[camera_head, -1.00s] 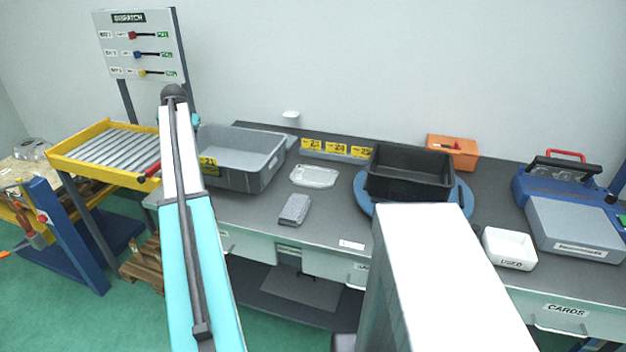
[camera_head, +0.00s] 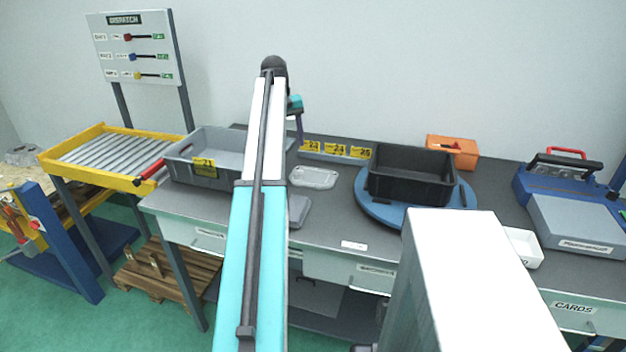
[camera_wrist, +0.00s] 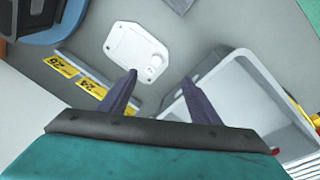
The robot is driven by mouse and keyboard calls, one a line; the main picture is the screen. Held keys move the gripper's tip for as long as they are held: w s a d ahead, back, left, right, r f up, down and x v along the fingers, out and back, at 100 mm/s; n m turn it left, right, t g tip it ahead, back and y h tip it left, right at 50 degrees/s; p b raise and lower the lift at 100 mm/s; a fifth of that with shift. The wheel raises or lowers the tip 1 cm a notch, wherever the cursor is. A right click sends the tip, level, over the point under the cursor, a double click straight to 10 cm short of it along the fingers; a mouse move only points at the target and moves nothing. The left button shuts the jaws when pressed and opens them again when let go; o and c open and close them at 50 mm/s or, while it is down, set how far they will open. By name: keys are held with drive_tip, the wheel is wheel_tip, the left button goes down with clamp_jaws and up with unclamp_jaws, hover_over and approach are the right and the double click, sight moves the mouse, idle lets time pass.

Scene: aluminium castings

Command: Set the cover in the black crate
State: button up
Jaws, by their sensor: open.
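The cover, a pale flat casting with rounded corners (camera_head: 313,177), lies on the grey bench between the grey crate and the black crate. In the wrist view the cover (camera_wrist: 137,50) shows a round boss and small holes, just beyond my fingertips. My gripper (camera_wrist: 157,80) is open and empty, above the bench with its jaws apart, and not touching the cover. In the head view my arm mostly hides it. The black crate (camera_head: 411,188) stands on a blue round turntable (camera_head: 380,209) to the right of the cover. Its visible inside looks empty.
A grey crate (camera_head: 205,179) stands left, partly behind my arm. A dark grey part (camera_head: 298,210) lies in front of the cover. Yellow number labels (camera_head: 336,150) stand behind it. A white tray (camera_head: 524,246), orange box (camera_head: 453,152) and blue machine (camera_head: 570,190) are right.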

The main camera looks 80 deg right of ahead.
drive_tip(key=shift+w, duration=0.1)
drive_tip(key=p, duration=0.1)
hover_over(295, 174)
drive_tip(key=w, duration=0.1)
drive_tip(key=shift+a+f, duration=0.2)
drive_tip(key=shift+f, duration=1.95)
drive_tip(key=shift+a+f, duration=0.2)
drive_tip(key=shift+f, duration=1.9)
drive_tip(key=shift+s+d+f+p, duration=0.15)
drive_tip(key=shift+f+p, duration=0.1)
drive_tip(key=shift+f, duration=0.6)
drive_tip(key=shift+s+d+f+p, duration=0.1)
drive_tip(key=shift+f+p, duration=0.2)
drive_tip(key=shift+f, duration=0.6)
drive_tip(key=shift+s+d+f+p, duration=0.15)
drive_tip(key=shift+f+p, duration=0.1)
drive_tip(key=shift+f, duration=0.6)
drive_tip(key=shift+a, duration=0.1)
drive_tip(key=shift+c, duration=0.4)
